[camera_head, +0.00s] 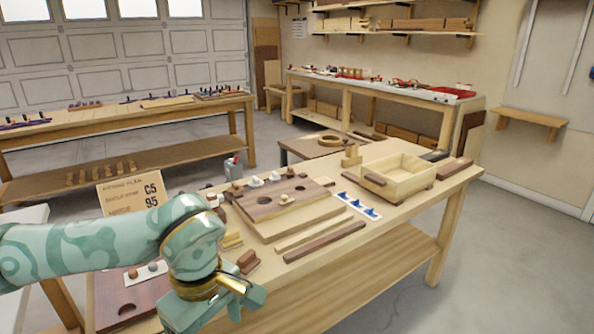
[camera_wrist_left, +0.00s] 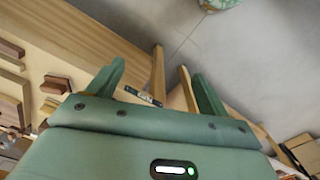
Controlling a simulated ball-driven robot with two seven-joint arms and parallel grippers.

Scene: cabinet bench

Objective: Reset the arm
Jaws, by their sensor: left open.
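My left arm (camera_head: 90,252) comes in from the left in the head view, with a pale green patterned shell. Its left gripper (camera_head: 240,298) is over the near edge of the wooden bench and points down and to the right. The left wrist view shows the left gripper (camera_wrist_left: 158,85) with its two green fingers wide apart. Nothing is held between them; the bench edge and grey floor show beyond. My right arm and gripper are not in view.
Open floor (camera_head: 480,260) lies to the right.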

